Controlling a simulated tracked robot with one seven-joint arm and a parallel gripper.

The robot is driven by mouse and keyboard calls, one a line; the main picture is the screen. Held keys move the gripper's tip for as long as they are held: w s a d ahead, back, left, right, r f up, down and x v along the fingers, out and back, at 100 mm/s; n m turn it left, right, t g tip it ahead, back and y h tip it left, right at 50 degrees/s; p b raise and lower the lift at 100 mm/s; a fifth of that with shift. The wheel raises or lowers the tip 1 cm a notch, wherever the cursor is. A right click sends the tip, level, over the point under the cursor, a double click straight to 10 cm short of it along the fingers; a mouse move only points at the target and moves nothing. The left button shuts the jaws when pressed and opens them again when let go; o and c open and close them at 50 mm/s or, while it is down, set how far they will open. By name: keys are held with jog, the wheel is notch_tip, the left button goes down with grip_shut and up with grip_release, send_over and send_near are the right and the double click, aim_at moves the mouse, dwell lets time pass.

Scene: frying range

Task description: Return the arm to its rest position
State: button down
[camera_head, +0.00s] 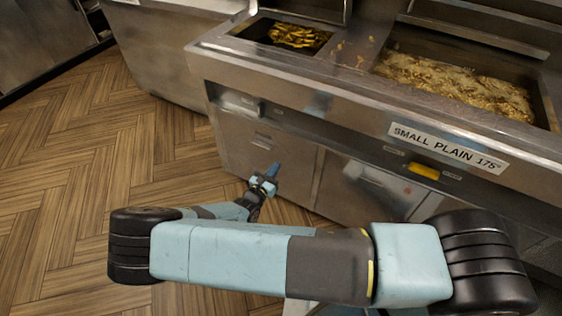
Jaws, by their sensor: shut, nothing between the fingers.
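My arm is light blue and dark grey and is folded low across the bottom of the head view. My gripper (272,173) is at its far end, left of the middle, small in the picture. Its fingers point up and to the right, towards the steel front of the frying range (290,152). The fingers appear together, with nothing seen between them. I cannot tell how far they are from the range front.
The range top holds a small vat with yellow food (298,36) and a larger vat of golden fried food (455,82). A label (447,147) reads "SMALL PLAIN 175°". A yellow switch (424,171) sits below it. Wooden floor (75,160) at left is clear.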

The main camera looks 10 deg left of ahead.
jog(key=d+r+m+g, duration=0.5)
jog(key=d+r+m, duration=0.25)
jog(key=r, duration=0.45)
jog(key=w+d+r+m+g, duration=0.1)
jog(key=d+r+m+g, duration=0.6)
jog(key=r, duration=0.5)
jog(key=d+r+m+g, duration=0.4)
jog(key=d+r+m, duration=0.45)
jog(key=r, duration=0.35)
jog(key=s+d+r+m+y, duration=0.2)
jog(key=s+d+r, duration=0.25)
jog(key=r, duration=0.25)
jog(key=s+d+r+m+y, duration=0.2)
jog(key=s+d+r+m, duration=0.15)
jog(key=d+r, duration=0.3)
jog(key=s+d+r+m+t, duration=0.1)
jog(key=s+r+m+t, duration=0.1)
jog(key=s+r, duration=0.2)
jog(key=s+d+r+m+t+y, duration=0.1)
jog(key=s+d+r+t, duration=0.1)
jog(key=s, duration=0.6)
jog(key=shift+s+r+m+y, duration=0.3)
jog(key=shift+r+m, duration=0.05)
jog(key=shift+r, duration=0.55)
